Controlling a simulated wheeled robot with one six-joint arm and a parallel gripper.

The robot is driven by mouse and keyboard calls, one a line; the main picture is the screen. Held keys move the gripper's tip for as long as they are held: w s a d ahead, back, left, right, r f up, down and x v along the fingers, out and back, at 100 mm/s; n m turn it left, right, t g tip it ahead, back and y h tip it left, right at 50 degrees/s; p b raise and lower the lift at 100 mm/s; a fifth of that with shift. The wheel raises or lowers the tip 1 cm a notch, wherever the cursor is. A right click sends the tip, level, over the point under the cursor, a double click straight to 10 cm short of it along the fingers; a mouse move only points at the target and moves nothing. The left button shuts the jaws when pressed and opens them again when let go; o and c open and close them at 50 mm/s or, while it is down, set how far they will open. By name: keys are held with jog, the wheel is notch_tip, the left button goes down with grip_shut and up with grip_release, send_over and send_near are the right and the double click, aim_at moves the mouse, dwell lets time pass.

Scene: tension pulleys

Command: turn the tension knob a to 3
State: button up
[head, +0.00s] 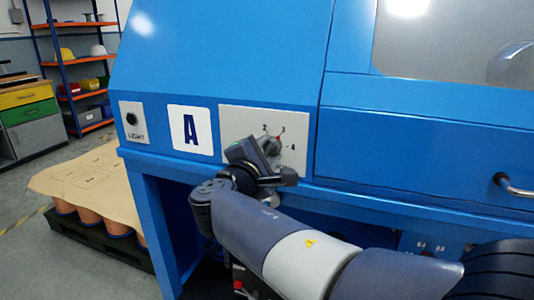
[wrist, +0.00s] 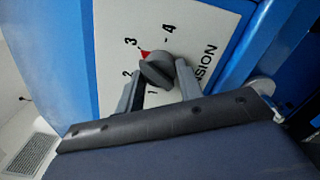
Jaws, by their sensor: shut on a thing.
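The tension knob (head: 271,146) is dark grey with a red pointer, on a pale dial plate (head: 235,122) beside the letter A sign (head: 190,129). The knob also shows in the wrist view (wrist: 157,70), where its red pointer (wrist: 146,54) points at the 3 mark (wrist: 131,42). My gripper (head: 263,156) is shut on the knob, one finger on each side; its fingers show in the wrist view (wrist: 158,88). The marks 2 and 4 are readable on either side of 3. My gripper hides the lower dial in the head view.
A black LIGHT button (head: 131,119) is left of the A sign. A drawer handle (head: 513,186) juts out at the right. A pallet with a cardboard cover (head: 85,175) stands on the floor at left, with orange shelves (head: 75,60) behind it.

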jog(key=o, duration=1)
jog(key=p+v, duration=0.1)
jog(key=v, duration=0.9)
jog(key=shift+s+p, duration=0.4)
jog(key=shift+w+a, duration=0.1)
jog(key=b+x, duration=0.1)
jog(key=x, duration=0.9)
jog(key=shift+w+b, duration=0.35)
jog(key=shift+s, duration=0.15)
